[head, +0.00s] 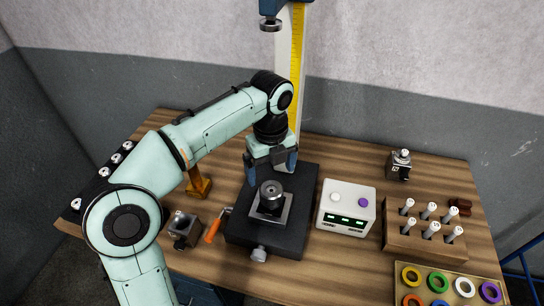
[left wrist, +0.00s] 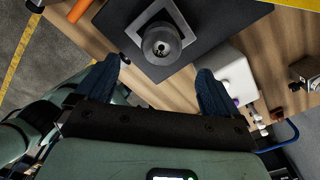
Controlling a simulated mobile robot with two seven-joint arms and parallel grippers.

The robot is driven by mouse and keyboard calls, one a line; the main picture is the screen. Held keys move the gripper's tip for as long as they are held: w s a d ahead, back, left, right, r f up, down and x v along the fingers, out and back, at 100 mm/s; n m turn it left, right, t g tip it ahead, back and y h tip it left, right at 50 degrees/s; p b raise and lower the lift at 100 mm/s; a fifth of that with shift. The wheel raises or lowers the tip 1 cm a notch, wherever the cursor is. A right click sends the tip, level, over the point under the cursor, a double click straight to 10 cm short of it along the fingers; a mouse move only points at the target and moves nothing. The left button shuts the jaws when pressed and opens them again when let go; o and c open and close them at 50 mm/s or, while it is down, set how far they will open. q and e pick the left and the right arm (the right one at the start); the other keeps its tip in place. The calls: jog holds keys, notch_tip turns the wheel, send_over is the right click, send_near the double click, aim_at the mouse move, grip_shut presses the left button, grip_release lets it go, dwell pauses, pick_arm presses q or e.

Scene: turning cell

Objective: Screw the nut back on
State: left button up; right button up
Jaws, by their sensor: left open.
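A dark round part with a hole or stud in its top (head: 271,193) stands upright in a square grey metal frame (head: 283,212) on a black base plate (head: 302,187). I take it for the nut on its seat, but cannot tell the nut apart from what is under it. It also shows in the left wrist view (left wrist: 161,44). My left gripper (head: 271,166) is open and empty, just behind and above the round part. In the left wrist view its two blue fingers (left wrist: 157,78) are apart, and the part lies beyond their tips, between their lines. My right gripper is not in view.
A white box with buttons and green displays (head: 346,207) stands right of the plate. Beyond it are a wooden block with several pegs (head: 409,242) and a tray of coloured rings (head: 453,268). An orange-handled tool (head: 213,230) lies at left. A press column (head: 297,70) rises behind.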

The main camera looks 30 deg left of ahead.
aim_at(271, 190)
pick_arm(q)
notch_tip(271, 190, down, 9)
jog(key=shift+w+r+b, duration=0.1)
jog(key=shift+b, duration=0.65)
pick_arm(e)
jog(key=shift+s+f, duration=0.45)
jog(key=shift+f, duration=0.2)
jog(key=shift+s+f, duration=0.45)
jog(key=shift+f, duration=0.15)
pick_arm(q)
jog(key=c, duration=1.1)
jog(key=shift+r+m+p, duration=0.1)
jog(key=shift+m+p, duration=0.25)
jog(key=shift+m, duration=0.45)
jog(key=shift+c, duration=0.2)
jog(key=m+p, duration=0.1)
jog(key=m, duration=0.2)
jog(key=shift+w, duration=0.1)
jog(key=m, duration=0.2)
jog(key=shift+m+p, duration=0.35)
jog(key=shift+m, duration=0.85)
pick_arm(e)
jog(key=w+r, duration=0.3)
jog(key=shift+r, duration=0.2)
